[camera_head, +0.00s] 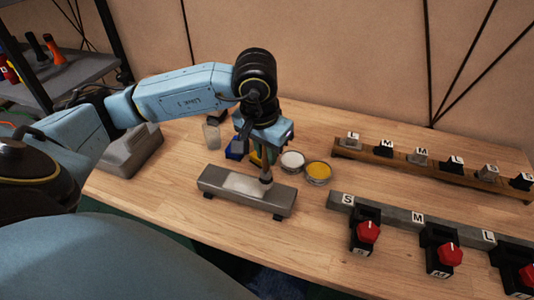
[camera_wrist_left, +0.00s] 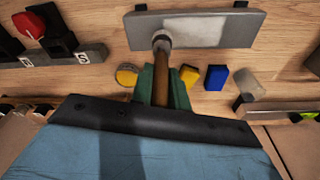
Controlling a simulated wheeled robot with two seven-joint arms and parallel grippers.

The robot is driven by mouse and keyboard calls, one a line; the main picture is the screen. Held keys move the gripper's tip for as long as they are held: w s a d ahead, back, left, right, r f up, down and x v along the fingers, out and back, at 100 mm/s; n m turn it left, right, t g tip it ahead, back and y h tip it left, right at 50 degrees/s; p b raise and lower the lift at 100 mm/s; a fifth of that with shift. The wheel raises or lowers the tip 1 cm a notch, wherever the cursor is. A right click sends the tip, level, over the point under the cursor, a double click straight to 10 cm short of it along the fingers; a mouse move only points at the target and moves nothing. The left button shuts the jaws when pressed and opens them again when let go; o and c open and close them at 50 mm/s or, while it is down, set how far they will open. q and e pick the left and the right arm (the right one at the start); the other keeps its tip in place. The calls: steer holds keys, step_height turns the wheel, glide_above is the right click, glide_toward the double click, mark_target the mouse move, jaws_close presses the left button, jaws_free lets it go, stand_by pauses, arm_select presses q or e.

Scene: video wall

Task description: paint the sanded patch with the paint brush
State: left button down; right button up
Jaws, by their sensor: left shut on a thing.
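A grey block (camera_head: 215,185) lies on the wooden table in front of me, with a pale sanded patch (camera_head: 242,184) on its top. The patch also shows in the left wrist view (camera_wrist_left: 215,28). My left gripper (camera_head: 264,152) is above the block's right end, shut on the paint brush (camera_head: 266,177). The brush points down, and its brown handle (camera_wrist_left: 174,84) shows between the green fingers in the left wrist view. Its tip is at the right edge of the patch; I cannot tell whether it touches. My right gripper is not in view.
Round tins of white paint (camera_head: 292,161) and yellow paint (camera_head: 319,171) stand behind the block. A blue block (camera_head: 233,150) and a clear cup (camera_head: 211,136) are at the back left. A rail with red knobs (camera_head: 368,232) and a lettered wooden rack (camera_head: 400,161) occupy the right.

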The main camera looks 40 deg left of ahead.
arm_select(q)
step_height(320, 180, up, 4)
steer(key=shift+r+p, duration=0.1)
steer(key=shift+p, duration=0.85)
steer(key=shift+r, duration=0.45)
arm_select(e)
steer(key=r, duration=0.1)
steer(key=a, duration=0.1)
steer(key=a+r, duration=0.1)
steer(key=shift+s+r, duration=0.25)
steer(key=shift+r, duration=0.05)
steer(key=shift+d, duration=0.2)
